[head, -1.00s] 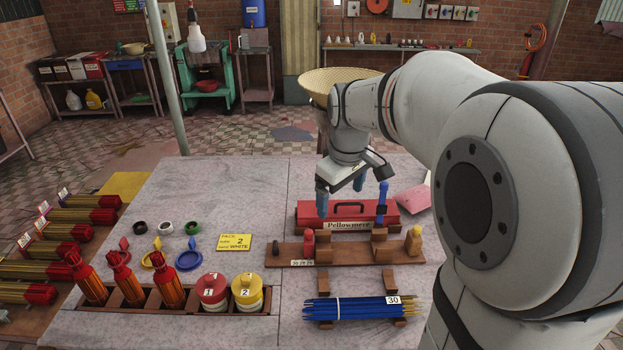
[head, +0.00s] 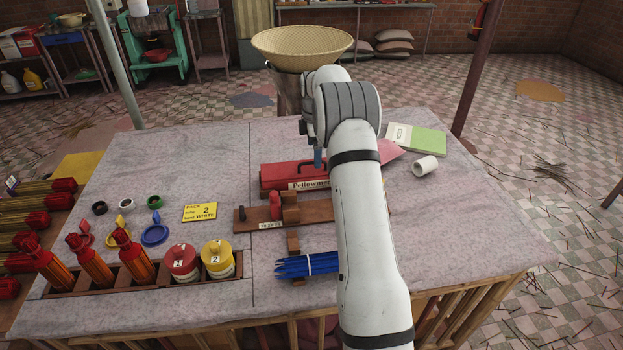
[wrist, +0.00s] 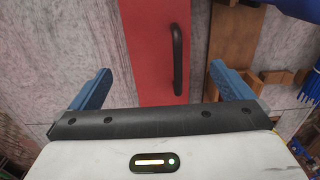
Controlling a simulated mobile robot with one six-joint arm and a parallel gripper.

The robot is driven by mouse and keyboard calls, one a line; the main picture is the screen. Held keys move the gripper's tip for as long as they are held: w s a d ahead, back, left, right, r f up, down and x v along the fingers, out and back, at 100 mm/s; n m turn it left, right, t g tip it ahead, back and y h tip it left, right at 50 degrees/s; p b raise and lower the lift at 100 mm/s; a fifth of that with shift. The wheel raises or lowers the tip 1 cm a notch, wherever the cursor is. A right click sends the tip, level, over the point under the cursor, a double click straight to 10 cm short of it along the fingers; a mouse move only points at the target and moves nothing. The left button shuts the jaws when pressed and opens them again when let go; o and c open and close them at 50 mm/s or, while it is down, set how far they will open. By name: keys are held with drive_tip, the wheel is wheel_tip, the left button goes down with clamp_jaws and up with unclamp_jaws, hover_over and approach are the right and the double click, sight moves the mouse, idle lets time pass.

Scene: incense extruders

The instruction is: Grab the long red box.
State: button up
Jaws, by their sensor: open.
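The long red box (head: 284,176) lies on the table with a black handle on top and a "Pellowmere" label on its front, partly covered by my arm. In the wrist view the red box (wrist: 150,45) runs away from the palm, with its handle (wrist: 178,60) right of its middle line. My gripper (wrist: 160,80) is open and empty, its blue fingers apart on either side of the box's width. In the head view one blue finger (head: 318,158) shows near the box's handle. I cannot tell how far the fingertips are above the table.
A wooden rack (head: 255,220) stands just in front of the box, and blue sticks (head: 295,268) lie nearer. A yellow card (head: 200,212) is to the left. A pink sheet (head: 389,151), a green-and-white pad (head: 420,141) and a white roll (head: 425,167) lie to the right.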

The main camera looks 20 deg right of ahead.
sight(311, 167)
drive_tip(key=f, duration=0.2)
drive_tip(key=f+p, duration=0.1)
drive_tip(key=f, duration=0.1)
drive_tip(key=f+p, duration=0.1)
drive_tip(key=f, duration=0.1)
drive_tip(key=shift+w+a+f, duration=0.15)
drive_tip(key=shift+a+f, duration=0.1)
drive_tip(key=shift+a, duration=0.15)
drive_tip(key=c, duration=1.6)
drive_tip(key=shift+w+r, duration=0.1)
drive_tip(key=shift+c, duration=0.7)
drive_tip(key=shift+r, duration=0.1)
